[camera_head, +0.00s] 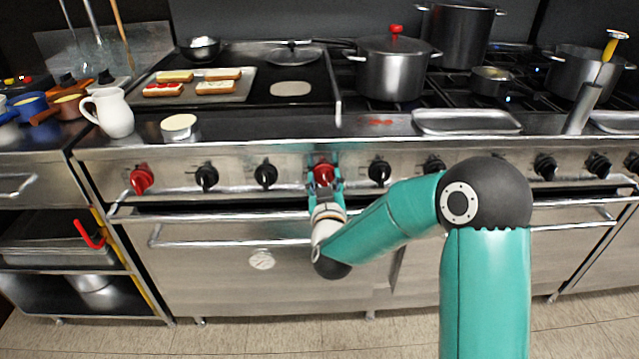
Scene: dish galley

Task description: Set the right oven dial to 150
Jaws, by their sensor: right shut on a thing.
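The right red oven dial (323,171) sits on the steel front panel of the range, in the middle of the head view. My right gripper (324,184) reaches up to it from below, with its fingers on either side of the dial, shut on it. The dial's lower part is partly hidden by the fingers. Its marks and number are too small to read. A second red dial (141,179) is at the left end of the panel, away from the gripper. My left gripper is not in view.
Black knobs (265,174) line the same panel on both sides. Oven door handles (230,243) run below it. Above are a griddle with a tray of toasts (199,87), a lidded pot (392,70) and a steel tray (466,122). A white jug (108,112) stands left.

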